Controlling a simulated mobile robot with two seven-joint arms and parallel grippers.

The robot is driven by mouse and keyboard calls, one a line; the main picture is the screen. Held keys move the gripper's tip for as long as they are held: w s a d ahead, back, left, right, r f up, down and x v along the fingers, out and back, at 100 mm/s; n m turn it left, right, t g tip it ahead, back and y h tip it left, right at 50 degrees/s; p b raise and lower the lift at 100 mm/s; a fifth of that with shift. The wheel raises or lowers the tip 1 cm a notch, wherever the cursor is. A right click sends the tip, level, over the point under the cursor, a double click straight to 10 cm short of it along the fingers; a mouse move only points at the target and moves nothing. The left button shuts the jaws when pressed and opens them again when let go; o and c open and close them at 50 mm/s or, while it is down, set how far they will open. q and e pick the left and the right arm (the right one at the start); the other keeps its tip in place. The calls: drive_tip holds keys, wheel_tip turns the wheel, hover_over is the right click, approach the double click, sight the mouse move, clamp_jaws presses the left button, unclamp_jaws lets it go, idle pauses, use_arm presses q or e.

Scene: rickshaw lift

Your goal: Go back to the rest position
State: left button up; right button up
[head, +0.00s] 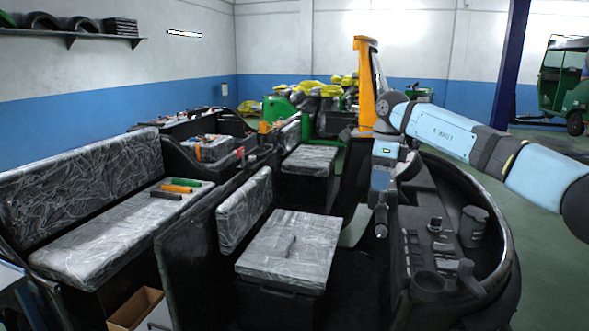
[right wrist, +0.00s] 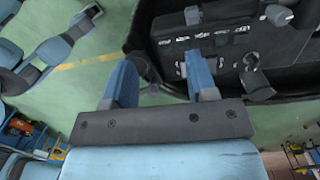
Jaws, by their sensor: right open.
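My right gripper (head: 381,222) hangs pointing down at the end of the blue arm that comes in from the right in the head view. It is over the left side of the black dashboard (head: 421,231) of the rickshaw. In the right wrist view its two blue fingers (right wrist: 160,84) are spread apart with nothing between them. Green floor and the dark dashboard edge show beyond them. My left gripper does not show in the head view.
Wrapped seats (head: 290,247) fill the middle and left. An orange pillar (head: 365,85) rises just behind my right arm. A cup holder (head: 427,285) is on the dashboard. Tools (head: 178,188) lie on the left bench. Open green floor (head: 545,235) is at the right.

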drive_tip(key=s+a+f+g+y, duration=0.2)
drive_tip(key=a+f+y, duration=0.2)
drive_tip(key=a+f, duration=0.7)
drive_tip(key=s+a+f+m+t+y, duration=0.2)
drive_tip(key=s+a+f+m+y, duration=0.9)
drive_tip(key=s+a+y, duration=0.45)
drive_tip(key=s+d+f+n+t+h, duration=0.7)
drive_tip(key=s+d+f+n, duration=0.6)
drive_tip(key=n, duration=0.5)
drive_tip(key=s+d+f+n+t+h, duration=0.4)
drive_tip(key=s+d+f+n+h, duration=0.75)
drive_tip(key=n, duration=0.65)
use_arm(q)
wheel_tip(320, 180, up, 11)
drive_tip(key=p, duration=1.2)
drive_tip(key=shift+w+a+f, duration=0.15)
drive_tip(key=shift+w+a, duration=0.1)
use_arm(e)
drive_tip(key=s+d+r+y, duration=0.1)
drive_tip(key=s+r, duration=0.2)
drive_tip(key=r, duration=0.7)
drive_tip(key=shift+d, duration=0.25)
